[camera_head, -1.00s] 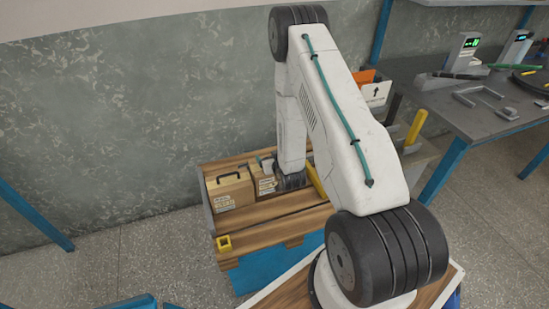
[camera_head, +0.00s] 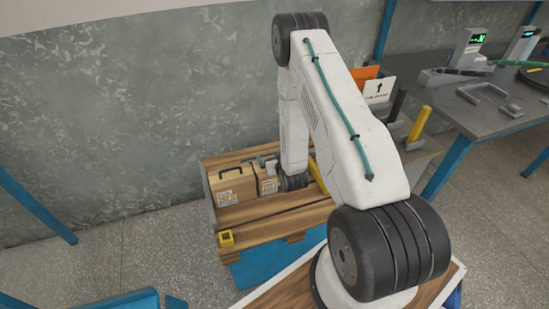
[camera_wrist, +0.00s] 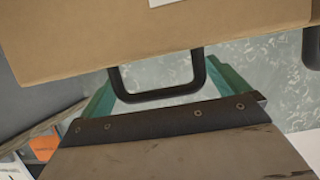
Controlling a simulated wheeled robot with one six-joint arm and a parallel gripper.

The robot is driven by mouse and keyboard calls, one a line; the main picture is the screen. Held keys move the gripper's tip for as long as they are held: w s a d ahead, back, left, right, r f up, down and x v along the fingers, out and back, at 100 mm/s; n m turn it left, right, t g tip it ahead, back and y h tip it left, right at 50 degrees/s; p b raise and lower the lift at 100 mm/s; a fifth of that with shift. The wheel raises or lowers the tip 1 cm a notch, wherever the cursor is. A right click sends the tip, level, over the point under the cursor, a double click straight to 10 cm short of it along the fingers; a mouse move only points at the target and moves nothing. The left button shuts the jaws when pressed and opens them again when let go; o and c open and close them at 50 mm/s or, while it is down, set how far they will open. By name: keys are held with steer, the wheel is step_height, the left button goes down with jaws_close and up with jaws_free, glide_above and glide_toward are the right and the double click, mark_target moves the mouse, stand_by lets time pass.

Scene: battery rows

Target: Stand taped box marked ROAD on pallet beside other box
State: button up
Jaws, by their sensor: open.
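Two tan cardboard boxes stand side by side on the wooden-topped pallet (camera_head: 262,231) in the head view. The left box (camera_head: 235,190) has a black handle on top and pale labels on its front. The right box (camera_head: 267,186) is partly hidden by my arm. The lettering is too small to read, so I cannot tell which is marked ROAD. My gripper (camera_head: 266,163) is at the top of the right box. In the wrist view my gripper (camera_wrist: 165,88) is open, its teal fingers on either side of a box's black handle (camera_wrist: 157,95). That box (camera_wrist: 150,40) fills the top of the view.
A small yellow block (camera_head: 226,239) sits at the pallet's front left corner. A yellow post (camera_head: 418,124) and a sign with an arrow (camera_head: 378,90) stand to the right. A grey bench (camera_head: 490,105) with devices lies further right. The wall is close behind the pallet.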

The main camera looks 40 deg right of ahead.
steer(key=v, duration=1.1)
steer(key=w+a+r+n+g+y, duration=0.1)
steer(key=w+r, duration=0.1)
steer(key=r, duration=0.3)
steer(key=w+a+r+g+y, duration=0.1)
steer(key=w+r+g, duration=0.15)
steer(key=r, duration=0.35)
steer(key=s+a+r+n+g, duration=0.15)
steer(key=a+r, duration=0.35)
steer(key=r, duration=0.6)
steer(key=s+a+r+g, duration=0.2)
steer(key=s+r, duration=0.4)
steer(key=s, duration=0.3)
steer(key=s+a+r+g+y, duration=0.1)
steer(key=s+a+r, duration=0.3)
steer(key=s, duration=0.5)
steer(key=s+a+r+g, duration=0.3)
steer(key=s+r, duration=0.5)
steer(key=s, duration=0.2)
steer(key=shift+r+n+g+y, duration=0.35)
steer(key=shift+r+g+y, duration=0.05)
